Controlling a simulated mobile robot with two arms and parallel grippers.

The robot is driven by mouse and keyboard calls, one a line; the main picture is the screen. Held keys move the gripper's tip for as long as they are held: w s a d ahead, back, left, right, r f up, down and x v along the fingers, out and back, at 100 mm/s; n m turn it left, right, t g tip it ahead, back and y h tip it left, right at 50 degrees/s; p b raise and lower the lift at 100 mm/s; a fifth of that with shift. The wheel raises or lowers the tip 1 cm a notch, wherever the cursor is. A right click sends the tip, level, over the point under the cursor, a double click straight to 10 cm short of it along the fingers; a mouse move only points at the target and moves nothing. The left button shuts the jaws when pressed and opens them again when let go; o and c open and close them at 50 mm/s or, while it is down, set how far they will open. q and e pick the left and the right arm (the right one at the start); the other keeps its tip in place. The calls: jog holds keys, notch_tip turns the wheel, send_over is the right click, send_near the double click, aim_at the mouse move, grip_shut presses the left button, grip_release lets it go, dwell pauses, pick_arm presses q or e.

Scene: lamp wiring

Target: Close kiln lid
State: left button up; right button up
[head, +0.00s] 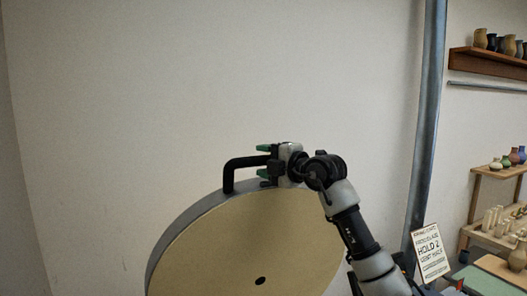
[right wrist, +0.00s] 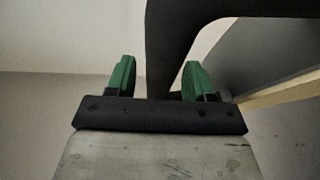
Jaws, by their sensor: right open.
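The kiln lid (head: 225,240) is a large round disc with a pale tan face, a grey rim and a small dark hole. It stands tilted up, with its face toward me in the head view. A black bar handle (head: 232,174) sticks out from its upper rim. My right gripper (head: 264,160) is at the right part of this handle, its green fingertips pointing left. In the right wrist view, the green fingers (right wrist: 158,80) are apart, and the black handle (right wrist: 165,50) shows beyond and between them. I cannot tell whether they touch it. The kiln body and my left gripper are out of view.
A grey vertical pipe (head: 425,120) stands right of my right arm. A paper sign (head: 430,254) is at the lower right. Shelves with pottery (head: 490,62) are at the far right. The plain wall left of and above the lid is clear.

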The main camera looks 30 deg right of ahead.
jog(key=shift+w, duration=0.25)
